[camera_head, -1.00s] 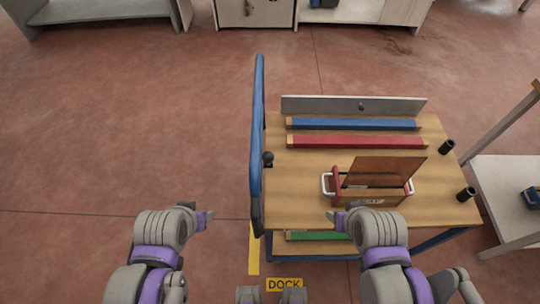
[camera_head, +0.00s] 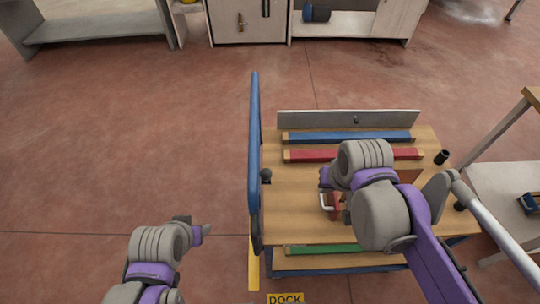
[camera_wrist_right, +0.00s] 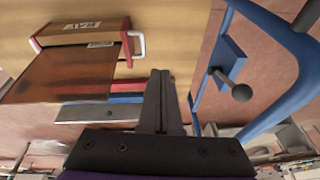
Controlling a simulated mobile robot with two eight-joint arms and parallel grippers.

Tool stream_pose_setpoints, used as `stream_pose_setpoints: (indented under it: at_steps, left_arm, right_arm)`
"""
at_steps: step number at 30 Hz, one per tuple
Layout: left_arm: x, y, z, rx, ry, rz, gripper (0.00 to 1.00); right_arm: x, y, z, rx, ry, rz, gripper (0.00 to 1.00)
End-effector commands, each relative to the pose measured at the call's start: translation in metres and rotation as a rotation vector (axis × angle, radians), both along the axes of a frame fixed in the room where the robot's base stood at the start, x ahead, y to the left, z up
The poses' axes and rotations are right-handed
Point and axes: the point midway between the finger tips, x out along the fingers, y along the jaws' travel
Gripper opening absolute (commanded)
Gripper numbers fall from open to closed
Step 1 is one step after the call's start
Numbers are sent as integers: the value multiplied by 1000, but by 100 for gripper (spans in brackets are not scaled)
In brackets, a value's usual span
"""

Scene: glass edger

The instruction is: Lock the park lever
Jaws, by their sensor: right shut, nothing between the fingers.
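The park lever (camera_head: 265,176) is a short rod with a dark round knob at the blue frame on the left side of the cart (camera_head: 290,232). In the right wrist view the lever's knob (camera_wrist_right: 242,92) sticks out from a blue bracket, right of my fingers and apart from them. My right gripper (camera_head: 324,178) is shut and empty above the cart top, to the right of the lever; its fingers also show in the wrist view (camera_wrist_right: 160,75). My left gripper (camera_head: 206,232) is left of the cart, over the floor; its jaw state is unclear.
The blue upright frame (camera_head: 254,130) rises beside the lever. A wooden box with a red end and white handle (camera_wrist_right: 138,44) holds a brown sheet on the cart, mostly hidden by my right arm in the head view. Blue (camera_head: 350,136) and red bars (camera_head: 310,156) lie behind.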

Motion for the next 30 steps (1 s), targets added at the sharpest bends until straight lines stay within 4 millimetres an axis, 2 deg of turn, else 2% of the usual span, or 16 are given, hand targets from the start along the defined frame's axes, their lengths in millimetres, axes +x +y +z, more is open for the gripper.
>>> stream_pose_setpoints:
  at_steps: [1, 6, 15, 22, 30]
  left_arm:
    - [1, 0, 3, 0, -2, 0, 55]
    - [3, 0, 8, 0, -5, 0, 55]
    - [6, 0, 18, 0, -12, 0, 55]
    - [9, 0, 23, 0, -16, 0, 55]
    - [9, 0, 25, 0, -18, 0, 55]
  right_arm:
    - [14, 7, 13, 10, 26, -8, 0]
    - [50, 28, 42, 35, 121, -52, 0]
    - [108, 72, 82, 54, 288, -128, 0]
    - [135, 100, 97, 48, 386, -176, 0]
    - [145, 112, 101, 41, 431, -198, 0]
